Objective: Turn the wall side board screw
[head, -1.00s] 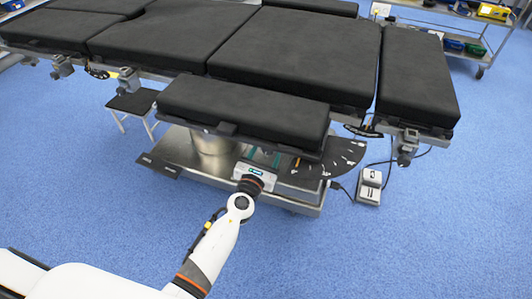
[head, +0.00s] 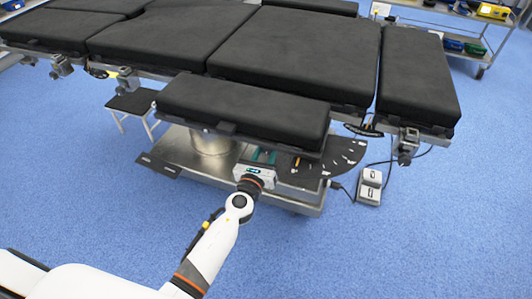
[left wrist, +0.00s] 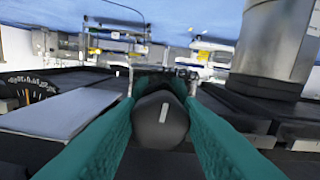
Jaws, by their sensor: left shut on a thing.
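The side board (head: 243,108) is a black padded slab along the near side of the operating table (head: 290,55). My left gripper (head: 265,156) reaches in under its near edge from the front. In the left wrist view the screw (left wrist: 160,120) is a dark rounded knob with a white line on its face, the line leaning slightly from vertical. The two teal fingers of my left gripper (left wrist: 160,88) are closed on its sides. In the head view the screw is hidden by the board and gripper. My right gripper is not in view.
A metal base plate (head: 180,152) lies below the board. A black dial plate with white marks (head: 342,155) sits right of the gripper. A foot pedal (head: 369,187) with a cable is on the floor. The blue floor in front is clear.

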